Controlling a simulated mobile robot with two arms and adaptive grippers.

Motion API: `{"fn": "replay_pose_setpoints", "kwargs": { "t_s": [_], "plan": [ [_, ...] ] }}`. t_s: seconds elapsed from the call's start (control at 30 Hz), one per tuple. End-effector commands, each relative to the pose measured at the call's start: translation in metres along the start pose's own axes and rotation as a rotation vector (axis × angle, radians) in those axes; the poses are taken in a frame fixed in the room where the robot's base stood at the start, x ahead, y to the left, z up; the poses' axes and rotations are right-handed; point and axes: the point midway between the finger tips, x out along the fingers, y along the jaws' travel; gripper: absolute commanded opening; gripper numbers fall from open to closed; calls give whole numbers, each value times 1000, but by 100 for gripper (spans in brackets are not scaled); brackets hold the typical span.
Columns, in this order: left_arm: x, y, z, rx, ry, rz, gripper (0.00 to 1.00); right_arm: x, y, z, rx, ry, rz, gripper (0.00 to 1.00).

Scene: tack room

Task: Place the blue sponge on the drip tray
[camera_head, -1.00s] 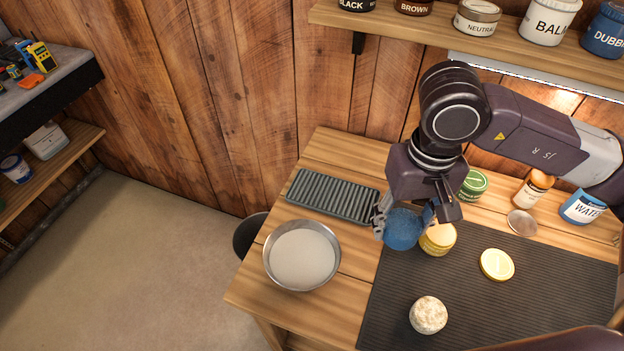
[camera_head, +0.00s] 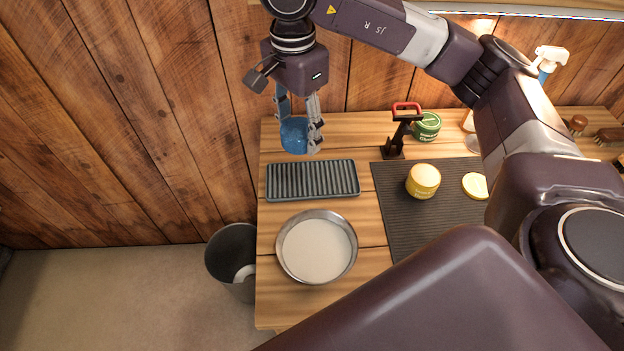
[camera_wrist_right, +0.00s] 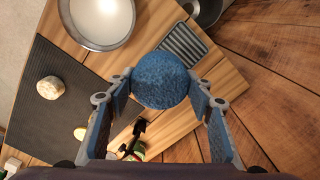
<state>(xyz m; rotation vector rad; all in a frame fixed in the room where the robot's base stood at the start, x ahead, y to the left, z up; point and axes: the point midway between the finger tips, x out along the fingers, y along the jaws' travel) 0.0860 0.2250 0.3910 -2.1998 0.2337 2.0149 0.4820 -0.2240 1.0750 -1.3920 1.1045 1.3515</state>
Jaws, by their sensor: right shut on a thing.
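The blue sponge (camera_head: 294,135) is round and held between the fingers of my right gripper (camera_head: 299,122). In the right wrist view the sponge (camera_wrist_right: 161,80) sits between both finger pads of the gripper (camera_wrist_right: 160,88). The drip tray (camera_head: 312,181) is a dark grey ribbed rectangle on the wooden bench. In the head view the sponge shows just above the tray's far edge, raised and apart from it. The tray (camera_wrist_right: 184,45) is partly hidden behind the sponge in the right wrist view. My left gripper is not in view.
A metal bowl of pale contents (camera_head: 317,247) stands in front of the tray. A black tool with a red handle (camera_head: 397,140), a green tin (camera_head: 427,126) and a yellow tin (camera_head: 423,182) are to the right. A bin (camera_head: 232,259) stands left of the bench.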

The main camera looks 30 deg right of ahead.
Motion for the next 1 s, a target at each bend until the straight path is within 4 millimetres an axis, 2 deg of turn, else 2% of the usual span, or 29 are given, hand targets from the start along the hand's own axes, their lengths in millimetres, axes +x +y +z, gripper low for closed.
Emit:
{"fn": "replay_pose_setpoints", "kwargs": {
  "t_s": [0.1,0.3,0.43,0.6,0.67,0.77,1.0],
  "plan": [
    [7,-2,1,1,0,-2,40,-5,-13,-10,237,-5,3,34],
    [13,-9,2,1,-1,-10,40,-15,-29,-23,585,-15,13,34],
    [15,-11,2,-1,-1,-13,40,-19,-35,-28,733,-20,19,34],
    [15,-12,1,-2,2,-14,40,-19,-37,-32,822,-22,25,34],
    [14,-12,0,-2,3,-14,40,-12,-37,-32,830,-20,28,34],
    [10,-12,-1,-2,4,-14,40,9,-36,-31,830,-19,31,34],
    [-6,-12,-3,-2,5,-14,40,72,-35,-30,828,-19,31,34]
  ]
}}
